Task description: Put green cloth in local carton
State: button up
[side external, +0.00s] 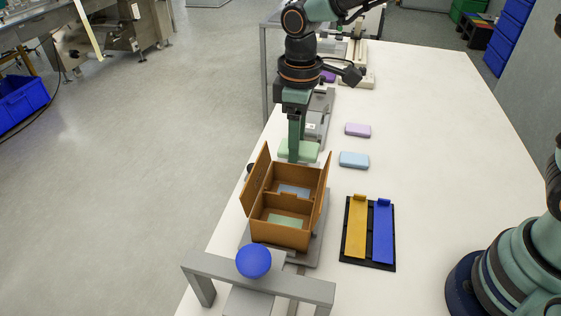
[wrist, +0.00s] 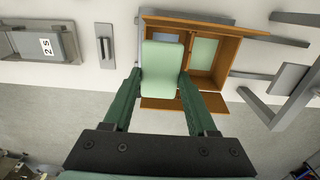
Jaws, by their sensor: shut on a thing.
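My gripper (side external: 299,146) is shut on a pale green cloth (side external: 310,152), a soft-edged block, beside the far end of the open brown carton (side external: 281,237). In the wrist view the cloth (wrist: 162,66) sits between my fingertips (wrist: 160,76) and overlaps the carton's left compartment. The carton's flaps stand open and a divider splits it in two. A pale blue piece (side external: 293,191) lies in the far compartment. Another green piece (side external: 285,220) lies in the near one, also seen at right in the wrist view (wrist: 204,51). The held cloth's exact height is unclear.
A light blue block (side external: 354,160) and a lilac block (side external: 358,130) lie right of my gripper. A black tray (side external: 347,252) holds yellow and blue bars. A grey frame (side external: 310,286) with a blue ball (side external: 253,261) stands in front. Another arm (side external: 505,262) stands at right.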

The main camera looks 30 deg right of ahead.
jog(key=shift+s+a+f, duration=0.1)
jog(key=shift+a+f, duration=0.3)
jog(key=shift+a, duration=0.2)
jog(key=shift+f, duration=1.6)
jog(key=shift+f, duration=0.3)
jog(key=shift+f, duration=0.3)
jog(key=o, duration=1.4)
jog(key=shift+c, duration=0.2)
